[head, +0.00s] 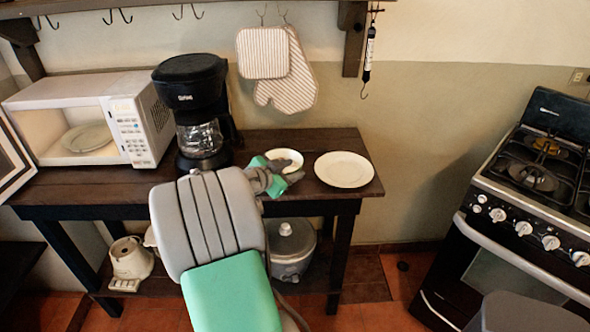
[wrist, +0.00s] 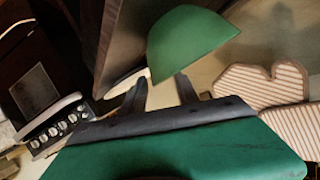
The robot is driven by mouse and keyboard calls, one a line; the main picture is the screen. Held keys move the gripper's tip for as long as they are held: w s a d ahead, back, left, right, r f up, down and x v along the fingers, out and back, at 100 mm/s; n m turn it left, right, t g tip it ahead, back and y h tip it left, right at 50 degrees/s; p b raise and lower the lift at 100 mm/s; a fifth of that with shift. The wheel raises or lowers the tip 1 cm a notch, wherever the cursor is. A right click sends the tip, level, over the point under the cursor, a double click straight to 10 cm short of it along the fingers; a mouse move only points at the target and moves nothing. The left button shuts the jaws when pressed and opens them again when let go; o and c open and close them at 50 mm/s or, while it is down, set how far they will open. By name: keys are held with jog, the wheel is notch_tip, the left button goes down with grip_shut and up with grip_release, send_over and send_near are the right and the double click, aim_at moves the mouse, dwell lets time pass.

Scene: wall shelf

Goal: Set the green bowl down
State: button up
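The green bowl (wrist: 190,42) shows its green outside in the wrist view, just past my fingertips. Any contact between fingers and rim is too unclear to tell. In the head view my gripper (head: 275,178) is over the table's front part, partly covering the bowl. The bowl's underside and its contact with the table are hidden.
The white plate (head: 344,169) lies on the right end of the dark table (head: 310,188). A coffee maker (head: 197,110) and an open microwave (head: 95,118) stand to the left. Mitts (head: 285,75) hang on the wall behind. The stove (head: 530,180) is at the right.

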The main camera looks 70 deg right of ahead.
jog(key=v, duration=1)
jog(key=w+a+f+n+t+y, duration=0.25)
jog(key=w+a+n, duration=0.2)
jog(key=a, duration=0.35)
jog(key=w+a+f+n+t+y, duration=0.25)
jog(key=a+n, duration=0.25)
jog(key=a, duration=0.4)
jog(key=w+a+f+n+t+y, duration=0.1)
jog(key=w+a+f+n+y, duration=0.35)
jog(key=a, duration=0.35)
jog(key=s+a+n+y, duration=0.1)
jog(key=s+a+n, duration=0.1)
jog(key=a, duration=0.4)
jog(key=s+a+n+y, duration=0.1)
jog(key=s+a+n, duration=0.1)
jog(key=a+n, duration=0.3)
jog(key=s+a+f+n+g+y, duration=0.1)
jog(key=s+a+n+y, duration=0.1)
jog(key=a, duration=0.5)
jog(key=shift+s+a+n, duration=0.3)
jog(key=shift+s+n, duration=0.25)
jog(key=shift+n, duration=0.55)
jog(key=shift+c, duration=0.5)
